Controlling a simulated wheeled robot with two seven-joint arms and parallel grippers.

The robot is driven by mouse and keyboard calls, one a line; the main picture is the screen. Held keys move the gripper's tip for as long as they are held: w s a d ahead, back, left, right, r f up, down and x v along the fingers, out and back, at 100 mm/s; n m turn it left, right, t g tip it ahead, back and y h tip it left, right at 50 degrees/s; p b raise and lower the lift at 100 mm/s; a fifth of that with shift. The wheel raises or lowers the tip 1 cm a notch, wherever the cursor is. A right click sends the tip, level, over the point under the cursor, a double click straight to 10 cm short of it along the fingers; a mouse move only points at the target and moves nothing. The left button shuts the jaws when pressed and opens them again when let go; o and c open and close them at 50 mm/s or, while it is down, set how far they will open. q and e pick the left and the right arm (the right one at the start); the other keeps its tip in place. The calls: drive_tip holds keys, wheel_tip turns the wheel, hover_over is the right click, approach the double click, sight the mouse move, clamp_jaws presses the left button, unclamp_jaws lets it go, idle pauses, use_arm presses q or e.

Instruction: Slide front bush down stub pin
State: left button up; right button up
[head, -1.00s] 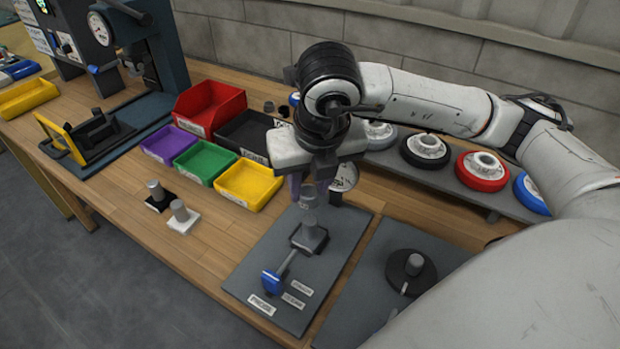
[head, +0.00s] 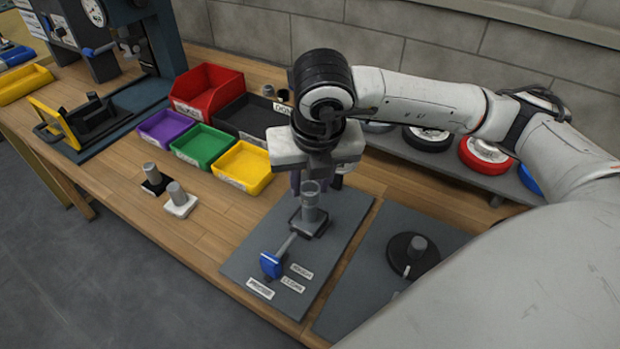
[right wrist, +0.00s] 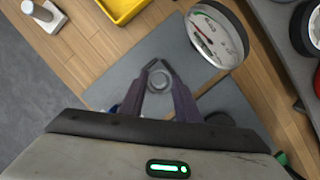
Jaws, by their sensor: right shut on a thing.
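My right gripper (head: 311,180) is shut on a small grey bush (head: 310,187), holding it upright over the stub pin (head: 310,206). The pin rises from a dark square block on the grey fixture plate (head: 250,237). Bush and pin line up in the head view; how far the bush is around the pin I cannot tell. In the right wrist view the fingertips (right wrist: 157,76) close around the round bush end (right wrist: 159,80). A blue-handled lever (head: 271,264) reaches from the block towards the plate's front. My left gripper is out of view.
A second plate with a dark disc and peg (head: 412,255) lies to the right. Two small pegs on square bases (head: 180,203) stand left. Yellow (head: 243,168), green and purple bins stand behind. A dial gauge (right wrist: 217,35) is close beside the gripper. Wheels line the rear shelf.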

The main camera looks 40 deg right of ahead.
sight(310, 196)
drive_tip(key=shift+f+b, duration=0.4)
drive_tip(key=shift+b, duration=0.6)
idle(0.7)
drive_tip(key=shift+f+b, duration=0.75)
drive_tip(key=shift+b, duration=0.2)
idle(0.6)
drive_tip(key=shift+f+b, duration=0.7)
drive_tip(key=shift+b, duration=0.15)
drive_tip(key=o, duration=1.2)
